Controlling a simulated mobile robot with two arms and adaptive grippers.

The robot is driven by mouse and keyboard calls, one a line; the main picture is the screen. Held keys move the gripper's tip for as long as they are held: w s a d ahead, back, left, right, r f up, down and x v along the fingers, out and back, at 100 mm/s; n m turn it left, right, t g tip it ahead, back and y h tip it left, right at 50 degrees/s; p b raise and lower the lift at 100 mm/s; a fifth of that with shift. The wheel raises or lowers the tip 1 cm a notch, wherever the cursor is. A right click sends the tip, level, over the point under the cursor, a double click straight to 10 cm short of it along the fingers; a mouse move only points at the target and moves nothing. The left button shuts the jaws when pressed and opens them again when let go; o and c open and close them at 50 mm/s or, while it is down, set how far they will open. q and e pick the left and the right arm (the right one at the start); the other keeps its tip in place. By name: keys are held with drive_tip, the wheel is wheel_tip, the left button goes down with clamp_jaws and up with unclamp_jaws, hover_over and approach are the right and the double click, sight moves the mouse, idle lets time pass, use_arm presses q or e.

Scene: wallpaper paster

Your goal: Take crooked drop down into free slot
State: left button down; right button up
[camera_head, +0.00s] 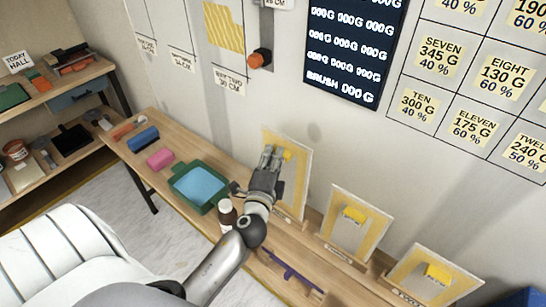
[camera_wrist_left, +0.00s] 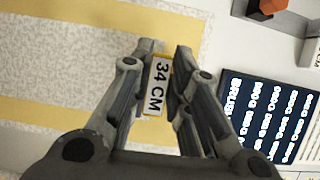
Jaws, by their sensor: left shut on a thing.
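My left gripper (camera_head: 268,158) is at the upper part of a tall, yellow-edged pale panel (camera_head: 300,180) that stands tilted at the wall side of the bench. In the left wrist view the left gripper (camera_wrist_left: 165,55) has its fingers closed around a yellow-edged tag (camera_wrist_left: 157,87) reading "34 CM". Behind it is a pale textured sheet with yellow bands (camera_wrist_left: 60,110). The panel's lower left is hidden by my arm. A yellow striped sheet (camera_head: 223,27) hangs on the wall. I cannot tell which piece is the crooked drop. My right gripper is not in view.
A green tray (camera_head: 180,192), pink block (camera_head: 160,159) and blue block (camera_head: 144,138) lie left.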

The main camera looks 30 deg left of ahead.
use_arm(q)
drive_tip(key=shift+s+f+b, duration=0.1)
drive_tip(key=shift+f+b, duration=1.8)
drive_tip(key=shift+f, duration=0.15)
drive_tip(key=c, duration=1.3)
unclamp_jaws()
drive_tip(key=v, duration=1.2)
